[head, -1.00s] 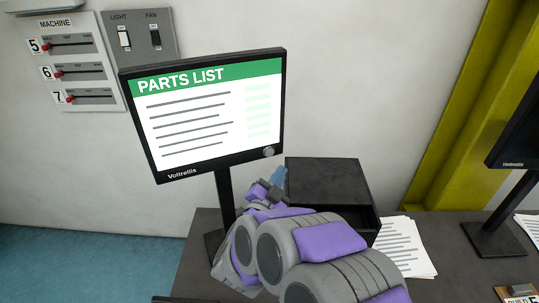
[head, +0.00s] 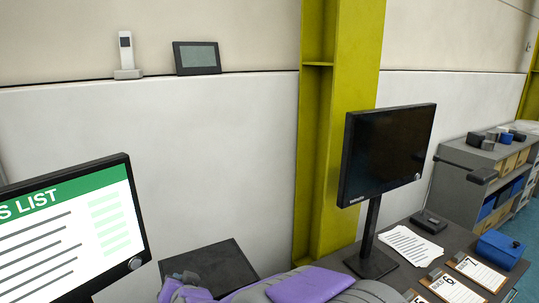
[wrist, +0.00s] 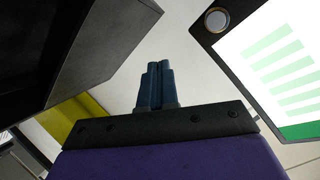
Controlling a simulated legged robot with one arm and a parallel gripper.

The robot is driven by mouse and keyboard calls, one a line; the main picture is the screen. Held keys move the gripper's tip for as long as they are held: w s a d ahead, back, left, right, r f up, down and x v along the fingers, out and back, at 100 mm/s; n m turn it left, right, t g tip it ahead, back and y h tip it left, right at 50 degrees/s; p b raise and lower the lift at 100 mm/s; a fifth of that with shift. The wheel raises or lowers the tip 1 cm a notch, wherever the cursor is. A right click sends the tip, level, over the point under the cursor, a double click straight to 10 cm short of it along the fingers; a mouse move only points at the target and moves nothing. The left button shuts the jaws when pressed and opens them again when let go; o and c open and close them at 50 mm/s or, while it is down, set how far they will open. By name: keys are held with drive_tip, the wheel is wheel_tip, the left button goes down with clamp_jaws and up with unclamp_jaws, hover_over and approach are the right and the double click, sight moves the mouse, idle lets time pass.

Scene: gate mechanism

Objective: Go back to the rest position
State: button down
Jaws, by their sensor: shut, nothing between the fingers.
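My gripper (wrist: 155,88) shows in the wrist view with its blue fingers together and nothing between them. It points up between a dark box at the left and the lit monitor (wrist: 275,65) at the right, apart from both. In the head view my purple and grey arm runs along the bottom edge, and the fingers cannot be made out there. The lit parts-list monitor (head: 75,235) is cut off at the left edge of the head view.
A black box (head: 210,268) stands beside my arm. A dark monitor (head: 388,150) stands on the desk at the right, near papers (head: 410,244), clipboards and a blue case (head: 500,250). A yellow-green pillar (head: 340,130) rises behind. A phone and small screen sit on the wall ledge.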

drive_tip(key=s+d+f+n+g+h, duration=0.1)
drive_tip(key=s+d+f+g+h, duration=0.2)
drive_tip(key=s+d+g, duration=1)
drive_tip(key=s+d+h, duration=0.3)
drive_tip(key=s+d, duration=1.7)
drive_tip(key=d, duration=0.2)
drive_tip(key=shift+s+d+h, duration=0.2)
drive_tip(key=shift+d+h, duration=0.2)
